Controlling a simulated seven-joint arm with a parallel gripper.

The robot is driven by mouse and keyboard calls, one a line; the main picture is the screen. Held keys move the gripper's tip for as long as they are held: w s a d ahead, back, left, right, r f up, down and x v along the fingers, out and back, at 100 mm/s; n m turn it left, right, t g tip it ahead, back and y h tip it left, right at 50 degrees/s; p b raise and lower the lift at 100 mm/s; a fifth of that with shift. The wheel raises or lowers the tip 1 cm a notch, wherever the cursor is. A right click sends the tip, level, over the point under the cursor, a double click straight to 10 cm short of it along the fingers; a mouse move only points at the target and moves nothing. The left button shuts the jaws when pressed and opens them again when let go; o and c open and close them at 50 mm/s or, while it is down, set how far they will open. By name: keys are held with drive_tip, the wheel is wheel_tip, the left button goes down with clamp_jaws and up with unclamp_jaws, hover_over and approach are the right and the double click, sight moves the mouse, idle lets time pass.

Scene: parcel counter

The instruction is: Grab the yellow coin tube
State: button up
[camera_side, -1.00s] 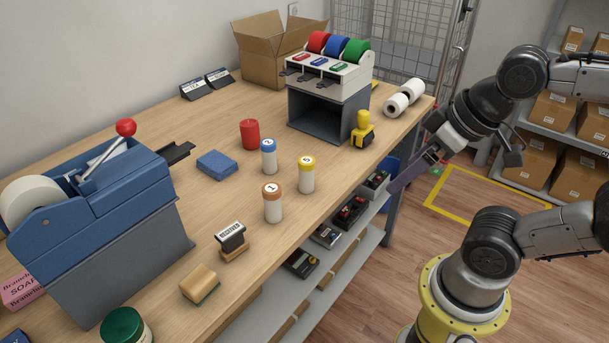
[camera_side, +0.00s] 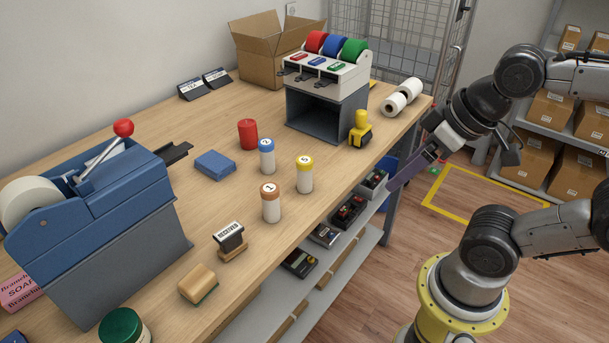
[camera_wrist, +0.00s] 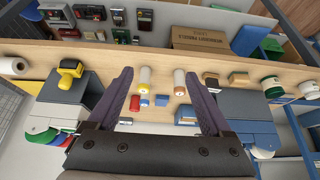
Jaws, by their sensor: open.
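The yellow coin tube (camera_side: 305,174) is a white cylinder with a yellow cap, standing upright on the wooden counter. A blue-capped tube (camera_side: 267,156) stands behind it to the left, and an orange-brown-capped tube (camera_side: 270,203) stands in front to the left. In the wrist view the yellow coin tube (camera_wrist: 145,80) shows between the fingers, nearer the left one, with the orange-brown-capped tube (camera_wrist: 180,82) to its right. My gripper (camera_side: 405,178) is beyond the counter's right edge, away from the tubes. In the wrist view my gripper (camera_wrist: 163,102) is open and empty.
A red cylinder (camera_side: 247,134), a blue block (camera_side: 215,165) and a yellow stamp (camera_side: 360,130) stand around the tubes. A tape dispenser stand (camera_side: 328,112) is behind, and a received stamp (camera_side: 230,239) is in front. Bare counter lies around the yellow coin tube.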

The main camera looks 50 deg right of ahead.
drive_tip(key=w+r+n, duration=0.5)
drive_tip(key=r+n, duration=0.1)
drive_tip(key=n, duration=0.3)
drive_tip(key=n+g, duration=0.5)
drive_tip(key=n, duration=0.4)
hover_over(305, 172)
drive_tip(key=w+d, duration=0.1)
drive_tip(key=w, duration=0.1)
wheel_tip(305, 172, down, 6)
drive_tip(key=shift+g, duration=0.3)
drive_tip(key=f, duration=1)
drive_tip(key=shift+s+d, duration=0.15)
drive_tip(key=shift+d, duration=0.1)
drive_tip(key=shift+s+f, duration=0.15)
drive_tip(key=shift+f, duration=1.3)
drive_tip(key=shift+s+f, duration=0.1)
drive_tip(key=shift+f, duration=1.35)
